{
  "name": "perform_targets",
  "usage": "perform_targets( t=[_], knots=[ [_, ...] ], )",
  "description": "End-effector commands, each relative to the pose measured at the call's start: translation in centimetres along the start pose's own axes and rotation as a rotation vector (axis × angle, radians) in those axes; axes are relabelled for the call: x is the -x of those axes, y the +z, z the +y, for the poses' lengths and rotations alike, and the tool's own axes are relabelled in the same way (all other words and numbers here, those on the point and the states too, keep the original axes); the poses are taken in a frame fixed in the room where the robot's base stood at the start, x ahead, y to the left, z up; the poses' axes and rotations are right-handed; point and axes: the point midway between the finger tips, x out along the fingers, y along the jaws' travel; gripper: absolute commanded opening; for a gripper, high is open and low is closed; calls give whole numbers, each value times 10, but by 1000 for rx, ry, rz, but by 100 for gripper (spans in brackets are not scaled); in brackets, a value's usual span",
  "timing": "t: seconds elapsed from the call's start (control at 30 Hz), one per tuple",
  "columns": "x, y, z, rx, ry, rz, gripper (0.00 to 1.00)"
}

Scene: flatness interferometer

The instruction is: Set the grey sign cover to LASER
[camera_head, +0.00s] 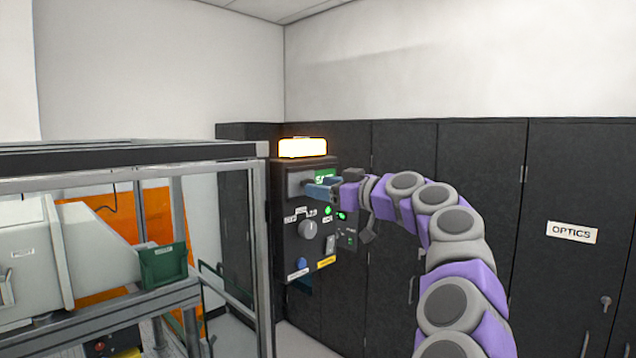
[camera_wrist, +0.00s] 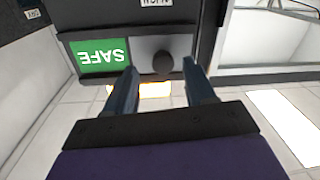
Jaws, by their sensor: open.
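The grey sign cover (camera_head: 297,181) is at the upper left of the dark control box's face, beside a green SAFE sign (camera_head: 325,177) that is exposed. In the wrist view, which is upside down, the grey cover (camera_wrist: 145,46) has a round dark knob (camera_wrist: 163,62) and sits beside the green SAFE sign (camera_wrist: 100,56). No LASER lettering is visible. My gripper (camera_head: 318,190) is at the sign. In the wrist view my gripper (camera_wrist: 161,70) is open, its two blue-grey fingers on either side of the knob. I cannot tell whether they touch it.
The dark control box (camera_head: 290,258) carries a dial (camera_head: 309,230), green lamps, a blue button (camera_head: 300,264) and an orange lit lamp (camera_head: 302,148) on top. A framed machine enclosure (camera_head: 262,250) stands close on the left. Dark cabinets (camera_head: 480,170) line the wall behind.

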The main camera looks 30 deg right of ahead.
Motion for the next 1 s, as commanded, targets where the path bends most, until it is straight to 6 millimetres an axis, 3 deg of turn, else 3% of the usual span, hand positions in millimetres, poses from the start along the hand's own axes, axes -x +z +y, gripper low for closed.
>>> perform_targets(
  t=[0.23, 0.6, 1.0],
  knots=[
    [-17, 0, -1, 0, -3, -1, 54],
    [-20, 0, -1, 0, -3, 0, 54],
    [-20, 0, -1, 0, -2, 0, 15]
  ],
)
